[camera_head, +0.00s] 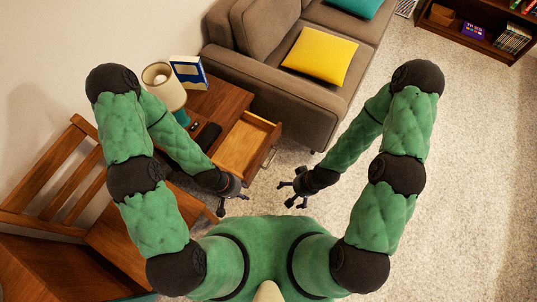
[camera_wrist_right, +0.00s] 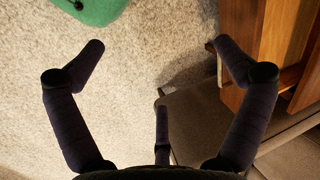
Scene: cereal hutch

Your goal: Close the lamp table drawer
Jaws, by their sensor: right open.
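The lamp table (camera_head: 222,97) is a brown wooden table beside the sofa. Its drawer (camera_head: 245,145) is pulled out towards the right of the head view, and its lighter inside looks empty. A handle (camera_head: 269,159) shows on the drawer front. My right gripper (camera_head: 284,194) is open and empty, below and right of the drawer front, apart from it. In the right wrist view its fingers (camera_wrist_right: 157,55) are spread wide, with the wooden drawer (camera_wrist_right: 241,25) at the upper right. My left gripper (camera_head: 232,203) is below the drawer, with its fingers seemingly spread and nothing visible in them.
A lamp (camera_head: 163,84), a blue and white box (camera_head: 188,72) and small dark items stand on the table. A sofa (camera_head: 262,75) with a yellow cushion (camera_head: 320,56) stands behind. A wooden chair (camera_head: 112,236) is at left. Carpet (camera_head: 470,170) is clear at right.

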